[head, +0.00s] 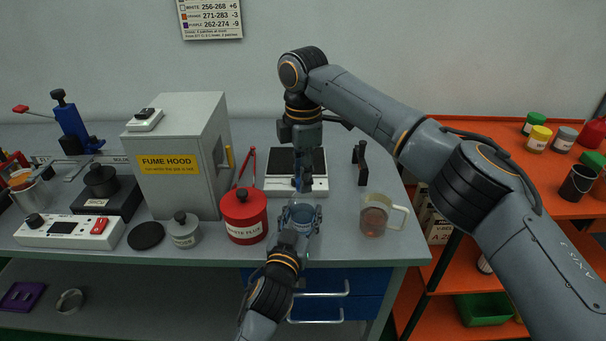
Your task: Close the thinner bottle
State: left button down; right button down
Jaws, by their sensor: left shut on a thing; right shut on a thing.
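The thinner bottle (303,216) looks bluish and stands near the front edge of the bench. My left gripper (299,208) is shut around its body, coming from the front. My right gripper (303,182) points straight down just above the bottle. It is shut on a small blue thing, which looks like the bottle's cap (297,185). The fingers hide most of the cap, and I cannot tell whether it touches the bottle's mouth.
A red can (245,217) stands close left of the bottle, and a clear jug (375,216) with brownish liquid stands to the right. A white scale (281,185) is behind. The grey fume hood (180,160) stands further left. An orange shelf (490,165) is at the right.

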jog(key=m, duration=0.3)
jog(key=shift+m, duration=0.4)
jog(key=m, duration=0.9)
jog(key=shift+m, duration=0.4)
jog(key=c, duration=1)
grip_release()
jog(key=shift+r, duration=0.1)
notch_tip(320, 180, up, 12)
jog(key=shift+f, duration=0.15)
